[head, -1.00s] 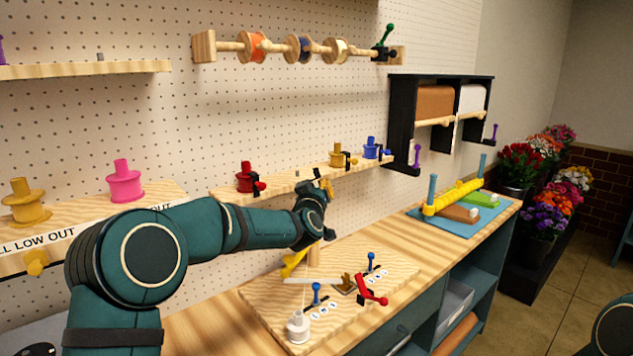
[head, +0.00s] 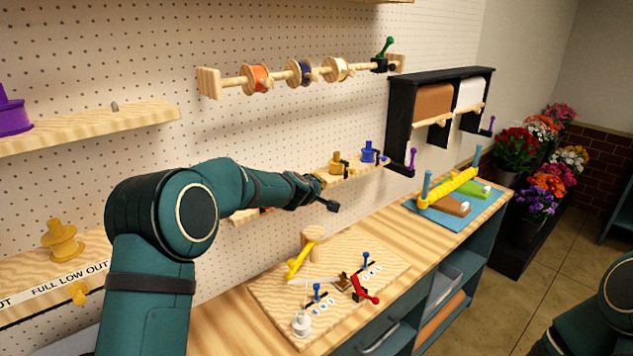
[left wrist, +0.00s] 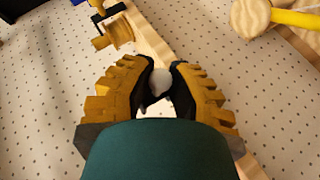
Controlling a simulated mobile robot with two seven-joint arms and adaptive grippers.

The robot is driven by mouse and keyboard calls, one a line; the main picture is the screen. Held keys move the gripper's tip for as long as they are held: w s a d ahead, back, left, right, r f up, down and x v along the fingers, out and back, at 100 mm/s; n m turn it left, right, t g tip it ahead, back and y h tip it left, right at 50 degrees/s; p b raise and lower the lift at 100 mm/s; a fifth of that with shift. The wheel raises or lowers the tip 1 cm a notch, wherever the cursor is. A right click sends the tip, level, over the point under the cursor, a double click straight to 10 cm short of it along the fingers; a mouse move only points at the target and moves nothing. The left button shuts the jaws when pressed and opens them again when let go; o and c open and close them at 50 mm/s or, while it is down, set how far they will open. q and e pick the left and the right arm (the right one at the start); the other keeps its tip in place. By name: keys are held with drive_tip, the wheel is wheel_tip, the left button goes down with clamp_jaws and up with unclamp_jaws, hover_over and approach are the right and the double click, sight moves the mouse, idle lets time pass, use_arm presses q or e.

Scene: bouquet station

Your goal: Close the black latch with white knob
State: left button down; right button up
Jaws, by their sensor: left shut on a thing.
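My left gripper (head: 325,195) is at the front edge of the small wooden shelf on the pegboard. In the left wrist view, the dark fingertips of my left gripper (left wrist: 160,90) close around a white knob (left wrist: 159,81). The black latch body is not distinct from the black fingertips there, so I cannot tell its angle. In the head view, my arm and gripper hide the knob and latch. My right gripper is out of view; only part of my right arm shows at the lower right.
A gold spool (head: 335,163) and a blue spool (head: 368,152) with dark latches stand on the shelf, right of my gripper. Below, a wooden board (head: 270,290) holds a yellow handle (head: 300,260), a red lever (head: 364,290), blue knobs and a white spool (head: 301,323).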

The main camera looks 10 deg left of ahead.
use_arm(q)
drive_tip(key=shift+w+a+r+n+g+h, duration=0.25)
drive_tip(key=shift+r+n+g+h, duration=0.1)
drive_tip(key=shift+n+g+h, duration=0.25)
drive_tip(key=shift+r, duration=0.1)
drive_tip(key=c, duration=1.1)
unclamp_jaws()
drive_tip(key=shift+a, duration=0.1)
drive_tip(key=shift+c, duration=0.2)
drive_tip(key=shift+s, duration=0.1)
drive_tip(key=v, duration=1.1)
drive_tip(key=shift+s+r, duration=0.25)
drive_tip(key=shift+r, duration=0.15)
drive_tip(key=shift+f, duration=0.1)
